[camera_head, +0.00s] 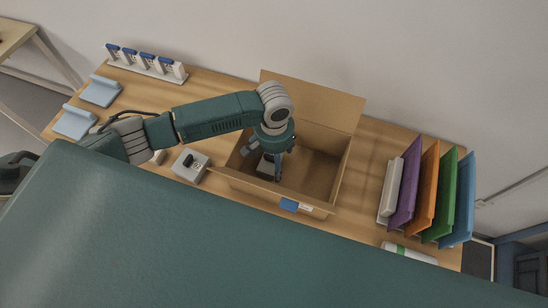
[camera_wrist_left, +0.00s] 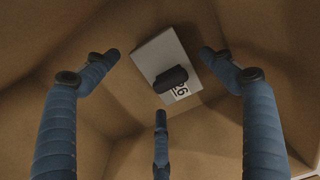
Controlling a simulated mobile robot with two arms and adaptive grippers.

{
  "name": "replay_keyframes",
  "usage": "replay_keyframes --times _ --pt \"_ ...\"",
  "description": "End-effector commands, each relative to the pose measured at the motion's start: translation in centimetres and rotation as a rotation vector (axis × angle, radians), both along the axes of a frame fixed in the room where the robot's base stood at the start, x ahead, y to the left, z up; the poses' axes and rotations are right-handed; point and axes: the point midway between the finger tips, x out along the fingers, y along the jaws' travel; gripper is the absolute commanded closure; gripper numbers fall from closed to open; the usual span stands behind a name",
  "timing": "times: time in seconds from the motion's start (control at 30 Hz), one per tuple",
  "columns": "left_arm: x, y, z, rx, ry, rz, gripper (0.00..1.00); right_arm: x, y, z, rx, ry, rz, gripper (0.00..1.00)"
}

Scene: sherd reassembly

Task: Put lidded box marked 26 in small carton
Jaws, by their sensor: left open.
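The lidded box marked 26 (camera_wrist_left: 166,62) is pale grey with a dark knob on its lid. It is inside the open cardboard carton (camera_head: 318,158), and the carton's brown walls surround it in the left wrist view. My left gripper (camera_head: 266,163) reaches down into the carton above the box. In the left wrist view its blue fingers (camera_wrist_left: 160,85) are spread apart around the box, and none visibly grips it. In the head view the gripper partly hides the box. My right gripper is not in view.
A grey box with a dark knob (camera_head: 190,165) stands on the wooden table (camera_head: 215,88) left of the carton. Coloured folders (camera_head: 428,190) stand at the right. Light blue pieces (camera_head: 100,90) and a white rack (camera_head: 146,66) are at the left. The carton's back flap (camera_head: 312,100) stands up.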

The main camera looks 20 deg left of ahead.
Motion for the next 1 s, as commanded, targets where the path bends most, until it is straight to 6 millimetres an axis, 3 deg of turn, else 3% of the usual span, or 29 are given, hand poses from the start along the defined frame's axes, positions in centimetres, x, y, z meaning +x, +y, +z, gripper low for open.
replay_keyframes --times 0.17,0.6,0.8,1.0 --pt "0.1 0.0 1.4 -0.001 -0.003 -0.001 0.17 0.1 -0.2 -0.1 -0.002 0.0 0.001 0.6" --pt "0.2 -0.1 10.2 -0.002 -0.004 0.0 0.17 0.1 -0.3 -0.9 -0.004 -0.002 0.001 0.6" --pt "0.1 0.0 12.0 -0.001 -0.001 0.001 0.17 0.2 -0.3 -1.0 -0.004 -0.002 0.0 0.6" --pt "0.0 0.0 12.3 0.0 0.0 0.001 0.17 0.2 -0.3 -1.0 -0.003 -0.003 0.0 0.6"
